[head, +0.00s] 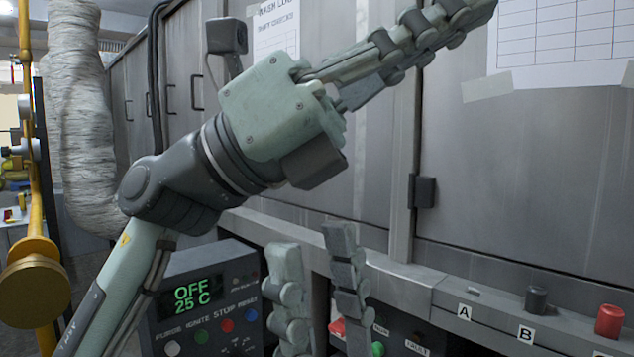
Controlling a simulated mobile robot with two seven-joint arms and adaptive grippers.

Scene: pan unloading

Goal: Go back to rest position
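My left arm comes in from the lower left and crosses the view. Its gripper (470,14) points to the upper right in front of the grey metal cabinet (540,160). Its fingers overlap from this side, so their opening cannot be told; no held object shows. My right gripper (312,241) is at the bottom middle with its fingers pointing up. The two fingers stand apart with nothing between them, so it is open. Its base is below the picture. No pan is in view.
A control box (205,290) reading "OFF 25 C" stands at the lower left, behind my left arm. A ledge (440,291) with labels A and B, a dark knob (536,299) and a red knob (609,321) runs along the lower right. A yellow pipe (29,140) stands far left.

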